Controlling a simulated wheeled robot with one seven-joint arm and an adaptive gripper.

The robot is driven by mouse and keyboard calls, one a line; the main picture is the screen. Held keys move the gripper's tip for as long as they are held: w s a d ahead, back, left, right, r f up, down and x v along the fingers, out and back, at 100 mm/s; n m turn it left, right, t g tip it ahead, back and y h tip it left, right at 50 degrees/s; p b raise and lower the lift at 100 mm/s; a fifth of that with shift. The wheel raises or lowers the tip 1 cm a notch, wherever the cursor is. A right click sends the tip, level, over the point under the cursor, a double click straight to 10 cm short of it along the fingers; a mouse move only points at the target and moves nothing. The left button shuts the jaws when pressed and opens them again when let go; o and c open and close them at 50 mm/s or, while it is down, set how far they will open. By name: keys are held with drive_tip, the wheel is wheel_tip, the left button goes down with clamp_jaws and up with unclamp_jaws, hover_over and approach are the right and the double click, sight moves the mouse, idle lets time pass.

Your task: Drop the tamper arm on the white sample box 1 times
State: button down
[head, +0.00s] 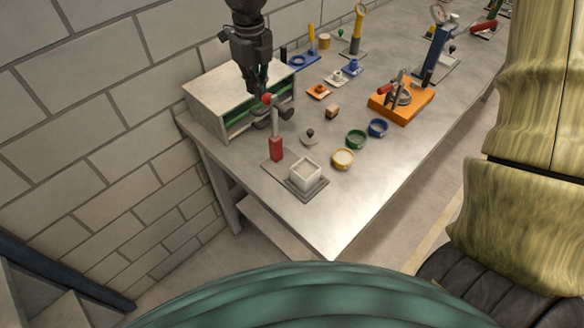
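The white sample box (305,173) sits on a grey base plate (314,187) near the table's front left corner. Its open top shows pale fill. Beside it, on the left, stands a red post (276,149). The tamper arm (274,122) rises nearly upright from this post, with a red ball knob (267,99) at its upper end and a dark head beside it. It is not lowered on the box. My gripper (258,87) points down just above and left of the knob. Its fingers overlap in view, so opening and contact with the knob are unclear.
A pale shelf box (215,95) with a green interior stands behind the gripper. An orange fixture (402,105) stands farther right. The front table is clear.

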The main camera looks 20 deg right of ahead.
sight(270, 96)
drive_tip(key=shift+s+d+p, duration=0.15)
drive_tip(key=shift+s+d, duration=0.1)
drive_tip(key=shift+s, duration=0.5)
drive_tip(key=shift+s+d+p, duration=0.2)
drive_tip(key=shift+s+d, duration=0.1)
drive_tip(key=shift+s, duration=0.45)
drive_tip(key=shift+s+d+p, duration=0.15)
drive_tip(key=shift+s+d, duration=0.1)
drive_tip(key=shift+s, duration=0.5)
drive_tip(key=shift+r, duration=0.1)
wheel_tip(270, 96, up, 8)
drive_tip(key=p, duration=0.8)
idle(0.4)
